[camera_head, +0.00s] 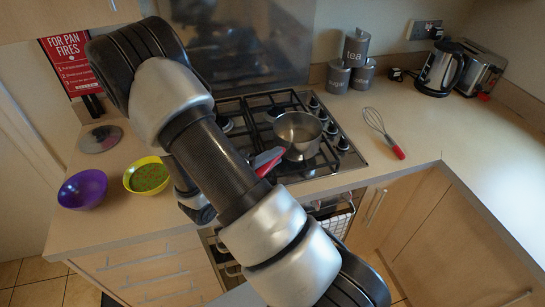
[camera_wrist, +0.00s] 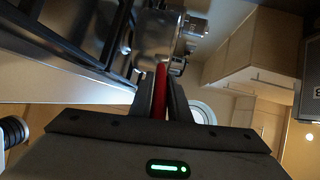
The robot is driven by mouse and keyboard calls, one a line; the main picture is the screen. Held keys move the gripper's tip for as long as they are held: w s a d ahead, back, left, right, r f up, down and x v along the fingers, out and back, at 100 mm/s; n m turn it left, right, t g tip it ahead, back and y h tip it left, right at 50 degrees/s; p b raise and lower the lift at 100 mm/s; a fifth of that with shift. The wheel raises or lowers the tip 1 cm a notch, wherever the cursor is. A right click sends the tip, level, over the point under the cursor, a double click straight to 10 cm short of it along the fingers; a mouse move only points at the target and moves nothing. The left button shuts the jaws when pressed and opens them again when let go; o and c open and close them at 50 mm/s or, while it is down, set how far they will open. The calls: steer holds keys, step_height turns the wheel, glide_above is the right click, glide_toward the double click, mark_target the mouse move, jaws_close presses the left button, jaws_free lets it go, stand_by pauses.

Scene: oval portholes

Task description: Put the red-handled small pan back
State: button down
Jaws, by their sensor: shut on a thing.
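The small steel pan (camera_head: 298,128) with a red handle (camera_head: 268,161) is at the right front of the gas hob (camera_head: 262,106), upright as far as I can see. I cannot tell whether its base rests on the grate. In the wrist view my gripper (camera_wrist: 164,92) is shut on the red handle (camera_wrist: 160,85), which lies between the two dark fingers. The pan's metal body (camera_wrist: 157,30) shows beyond them, partly cut off. In the head view my arm hides most of my gripper.
A purple bowl (camera_head: 83,189) and a yellow bowl with green contents (camera_head: 147,177) stand left of my arm. A red-handled whisk (camera_head: 382,130) lies right of the hob. Canisters (camera_head: 356,47), a kettle (camera_head: 440,68) and a toaster (camera_head: 480,70) stand behind. The right worktop is mostly clear.

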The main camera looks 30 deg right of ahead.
steer(key=c, duration=1.7)
jaws_free()
steer(key=shift+o, duration=0.2)
steer(key=shift+r, duration=0.15)
steer(key=v, duration=1.2)
steer(key=shift+r, duration=0.3)
